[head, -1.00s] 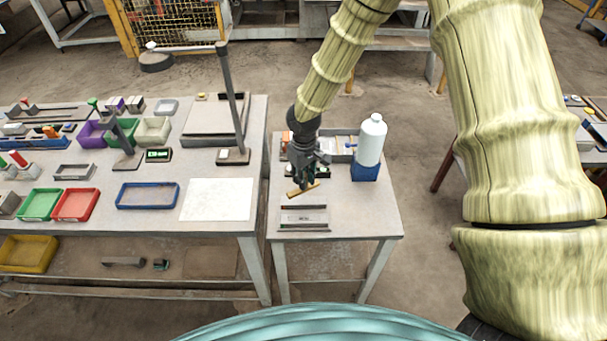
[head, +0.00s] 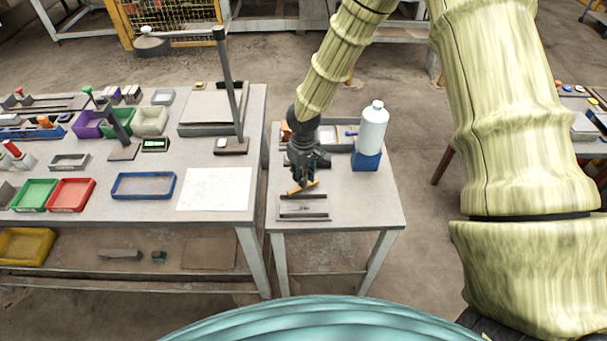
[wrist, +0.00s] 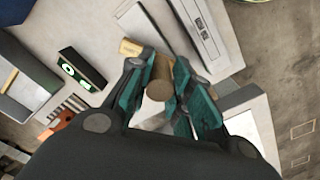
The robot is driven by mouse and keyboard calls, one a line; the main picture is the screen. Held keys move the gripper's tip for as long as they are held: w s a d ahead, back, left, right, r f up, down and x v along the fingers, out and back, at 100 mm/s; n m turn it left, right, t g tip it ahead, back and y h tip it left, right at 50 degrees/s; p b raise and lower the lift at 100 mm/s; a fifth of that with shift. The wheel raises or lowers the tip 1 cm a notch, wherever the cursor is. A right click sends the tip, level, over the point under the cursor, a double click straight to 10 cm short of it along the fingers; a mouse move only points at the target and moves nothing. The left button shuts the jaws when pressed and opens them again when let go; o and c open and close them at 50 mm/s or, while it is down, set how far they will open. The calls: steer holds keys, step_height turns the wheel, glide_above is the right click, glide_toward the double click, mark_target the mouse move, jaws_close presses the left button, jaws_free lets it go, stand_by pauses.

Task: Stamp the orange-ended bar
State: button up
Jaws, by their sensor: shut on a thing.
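My gripper (head: 304,181) is shut on a wooden tool over the small table. In the wrist view, a brown round handle (wrist: 160,86) stands between the teal fingers of my gripper (wrist: 164,95). A tan bar-shaped part (head: 301,188) shows below the fingers, and its end sticks out left in the wrist view (wrist: 130,47). Its underside is hidden. A grey fixture (head: 304,211) with dark rails lies just in front; it also shows in the wrist view (wrist: 197,32). Orange (head: 286,131) shows behind the wrist, and I cannot tell whether it is a bar's end.
A grey tray (head: 340,134) lies behind the gripper. A black box with green lights (wrist: 82,68) is left in the wrist view. The small table's front right is bare.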

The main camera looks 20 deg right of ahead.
steer(key=shift+f, duration=0.55)
stand_by(1.8)
steer(key=shift+r+p, duration=2.15)
steer(key=shift+r, duration=1.4)
steer(key=shift+f, duration=0.1)
